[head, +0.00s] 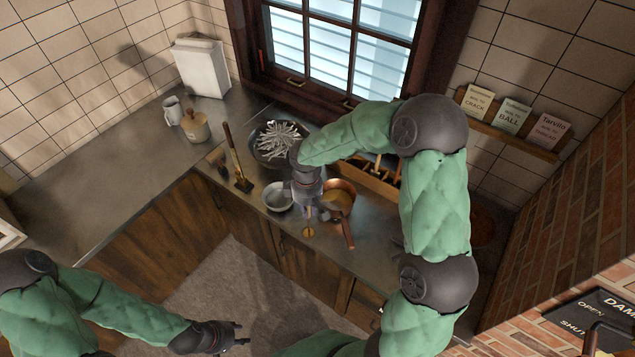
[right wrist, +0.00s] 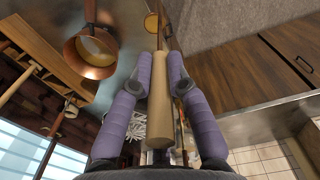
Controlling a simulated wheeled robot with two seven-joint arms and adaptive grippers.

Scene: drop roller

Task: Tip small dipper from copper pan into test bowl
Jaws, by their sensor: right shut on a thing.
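The copper pan (head: 342,187) stands on the counter with amber content, its handle pointing toward the front edge. It also shows in the right wrist view (right wrist: 90,54). My right gripper (head: 309,208) is shut on the wooden handle (right wrist: 161,115) of the small dipper. The dipper's round cup (head: 308,232) looks amber and shows at the counter's front, below and left of the pan. A metal bowl (head: 277,197), likely the test bowl, stands left of the gripper. It looks empty. My left gripper (head: 243,334) is open and empty, low over the floor.
A dark pan (head: 262,158) of white sticks stands behind the bowl. A hammer-like tool (head: 238,170), a wooden-lidded pot (head: 195,126) and a mug (head: 172,110) are to the left. A wooden rack (head: 372,183) stands behind the copper pan. The left counter is mostly clear.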

